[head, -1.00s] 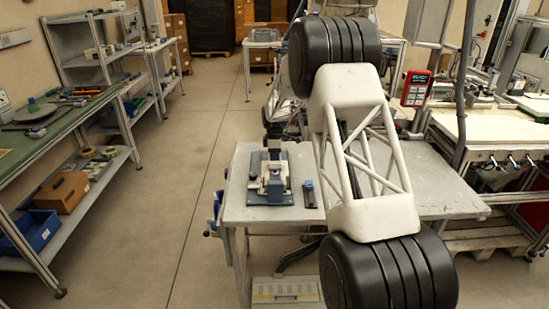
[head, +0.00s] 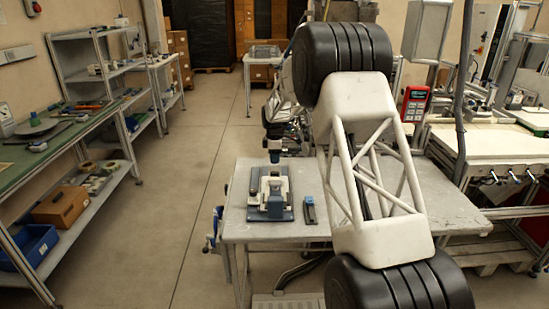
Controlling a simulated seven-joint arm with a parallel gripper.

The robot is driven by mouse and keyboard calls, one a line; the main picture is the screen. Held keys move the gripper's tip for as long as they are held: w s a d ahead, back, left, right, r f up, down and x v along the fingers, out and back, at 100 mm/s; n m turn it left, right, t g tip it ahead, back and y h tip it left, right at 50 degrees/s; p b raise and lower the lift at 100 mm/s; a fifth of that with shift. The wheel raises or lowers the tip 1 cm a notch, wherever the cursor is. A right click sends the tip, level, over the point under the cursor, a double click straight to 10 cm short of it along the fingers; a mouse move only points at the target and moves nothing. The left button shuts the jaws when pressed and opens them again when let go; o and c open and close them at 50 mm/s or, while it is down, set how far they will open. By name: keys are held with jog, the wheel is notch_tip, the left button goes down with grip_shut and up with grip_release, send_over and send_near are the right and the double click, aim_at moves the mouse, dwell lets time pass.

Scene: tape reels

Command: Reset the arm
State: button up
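My arm crosses the right half of the head view, with large black joints and a white truss link over the table (head: 460,210). Its far end reaches a dark wrist behind the upper joint, at the table's back edge. What seems to be my gripper (head: 274,156) is a small dark-blue shape over the back of a blue-and-white fixture (head: 272,190). It is too small to tell whether its fingers are open or shut, or whether it touches the fixture. A small blue-and-black tool (head: 310,210) lies right of the fixture.
A green-topped workbench (head: 45,160) with bins below and a grey shelf rack (head: 85,72) stand at the left. A red handheld device (head: 415,104) and a white-topped bench (head: 480,150) are at the right. The aisle floor (head: 180,190) is clear.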

jog(key=s+d+r+m, duration=0.3)
jog(key=s+r, duration=0.4)
jog(key=s, duration=0.3)
jog(key=s+d+r+m+t, duration=0.1)
jog(key=s+d+r+m, duration=0.25)
jog(key=s+r, duration=0.55)
jog(key=s+d+r+m, duration=0.2)
jog(key=s+d+r, duration=0.25)
jog(key=s, duration=0.75)
jog(key=s+d+m, duration=0.1)
jog(key=s+m, duration=0.2)
jog(key=s, duration=0.9)
jog(key=s+d+f+m+t, duration=0.1)
jog(key=s+d+m, duration=0.1)
jog(key=s, duration=1.1)
jog(key=s+d+f+m, duration=0.1)
jog(key=s+m, duration=0.3)
jog(key=s, duration=0.9)
jog(key=shift+d+f+t, duration=0.2)
jog(key=shift+d+t, duration=0.1)
jog(key=shift+m, duration=0.25)
